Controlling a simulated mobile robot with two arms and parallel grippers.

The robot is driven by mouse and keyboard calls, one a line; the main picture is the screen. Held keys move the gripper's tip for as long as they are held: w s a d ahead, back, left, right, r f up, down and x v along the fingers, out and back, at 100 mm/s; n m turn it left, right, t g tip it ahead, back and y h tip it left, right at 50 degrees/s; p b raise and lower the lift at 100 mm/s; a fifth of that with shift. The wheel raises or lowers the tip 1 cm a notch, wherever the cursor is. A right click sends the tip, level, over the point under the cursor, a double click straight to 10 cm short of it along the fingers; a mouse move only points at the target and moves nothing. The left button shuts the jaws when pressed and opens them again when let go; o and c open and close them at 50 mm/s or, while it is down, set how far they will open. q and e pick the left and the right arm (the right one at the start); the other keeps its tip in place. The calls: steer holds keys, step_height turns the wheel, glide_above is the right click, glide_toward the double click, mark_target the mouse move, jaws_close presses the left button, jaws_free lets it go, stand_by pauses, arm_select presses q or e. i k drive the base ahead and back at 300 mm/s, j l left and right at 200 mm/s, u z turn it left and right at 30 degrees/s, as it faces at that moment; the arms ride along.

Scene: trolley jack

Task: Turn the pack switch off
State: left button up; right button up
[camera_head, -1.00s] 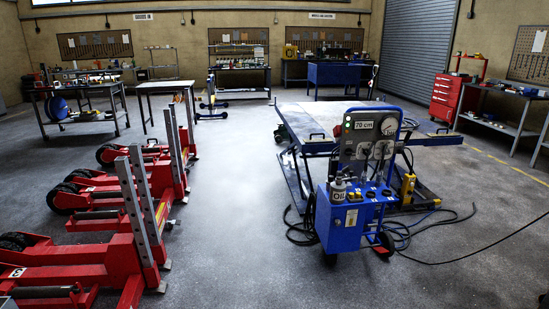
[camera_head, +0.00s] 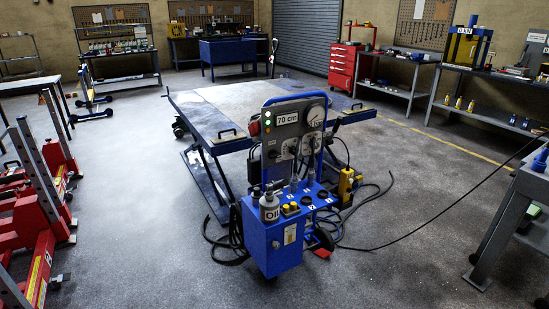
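The blue wheeled pack (camera_head: 263,244) stands upright on the floor just right of centre, in front of the lift table. Its grey upright panel (camera_head: 290,119) carries a "70 cm" display (camera_head: 287,119), a round gauge (camera_head: 315,115), a small green light (camera_head: 272,142) and two lever-like fittings. Its top holds a bottle marked "Oil" (camera_head: 269,207), small yellow parts (camera_head: 289,209) and black knobs. A red part shows at the panel's left edge. I cannot tell which part is the pack switch, or its position. Neither gripper shows clearly in the head view.
The lift table (camera_head: 207,112) stands behind the pack. Black hoses and a cable (camera_head: 426,235) lie on the floor around it. Red jacks (camera_head: 40,240) stand at left, a grey workbench (camera_head: 497,215) at right. The floor in front is clear.

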mark_target(273, 153)
steer(key=i+j, duration=0.2)
steer(key=i, duration=0.25)
steer(key=i+j+z, duration=0.15)
steer(key=i, duration=0.35)
steer(key=i+j, duration=0.35)
steer(key=i+z, duration=0.05)
steer(key=i, duration=0.05)
